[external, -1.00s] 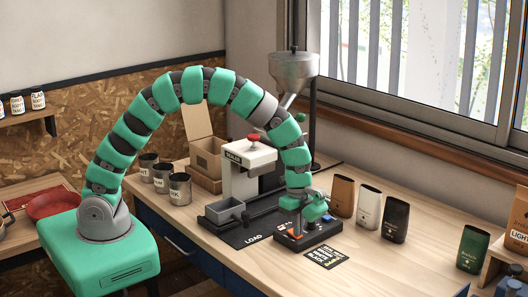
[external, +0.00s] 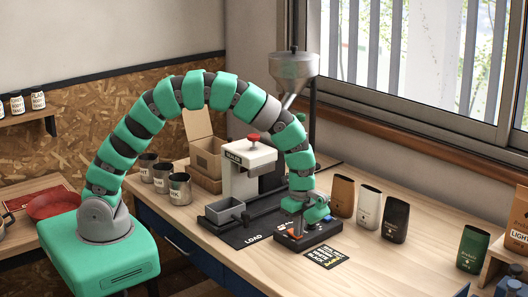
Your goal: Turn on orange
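A small black control box (external: 309,242) stands on the wooden counter at the front of the machine. Small coloured parts show on its top, among them an orange one (external: 296,237) near its front left and a blue one (external: 312,227) farther right. My gripper (external: 304,218) is green and points down just above the box, close over these parts. It hides part of the box top. I cannot tell whether its fingers are apart or closed, or whether it touches a switch. How the orange switch is set is too small to tell.
The white machine (external: 250,170) with a red knob (external: 254,137) stands behind, with a grey tray (external: 225,211) at its left. Metal cans (external: 180,189) stand left. Brown (external: 342,197) and black (external: 395,220) bags stand right. A black text card (external: 326,258) lies in front.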

